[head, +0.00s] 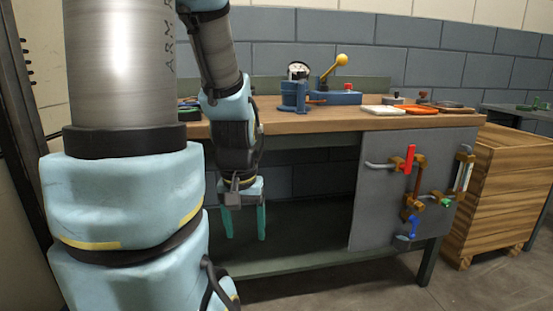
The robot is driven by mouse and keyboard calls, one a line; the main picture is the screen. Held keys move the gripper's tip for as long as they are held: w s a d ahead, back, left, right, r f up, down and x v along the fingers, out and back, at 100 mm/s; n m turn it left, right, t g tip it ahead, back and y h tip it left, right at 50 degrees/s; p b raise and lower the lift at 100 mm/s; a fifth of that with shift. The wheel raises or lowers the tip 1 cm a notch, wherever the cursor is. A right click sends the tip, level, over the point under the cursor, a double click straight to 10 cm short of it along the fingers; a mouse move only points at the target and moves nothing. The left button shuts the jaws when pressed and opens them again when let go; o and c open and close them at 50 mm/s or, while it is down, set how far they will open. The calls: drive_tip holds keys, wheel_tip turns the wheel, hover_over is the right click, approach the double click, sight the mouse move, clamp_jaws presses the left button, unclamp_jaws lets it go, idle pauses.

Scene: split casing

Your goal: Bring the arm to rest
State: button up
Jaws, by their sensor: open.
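My gripper (244,222) hangs in front of the workbench, below the level of its top. Its two green fingers point down and stand apart, with nothing between them. My arm comes down from the top of the picture to it, and my large arm links fill the left side. The gripper is clear of the bench top and touches nothing that I can see.
The wooden workbench (335,121) carries a blue vise (295,95), a lever device with a yellow knob (341,60) and several small coloured parts. A grey panel (375,215) with valves and pipes hangs at its front right. A wooden crate (500,190) stands right.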

wheel_tip(320, 180, up, 25)
drive_tip(key=p, duration=2.2)
drive_tip(key=shift+f, duration=0.2)
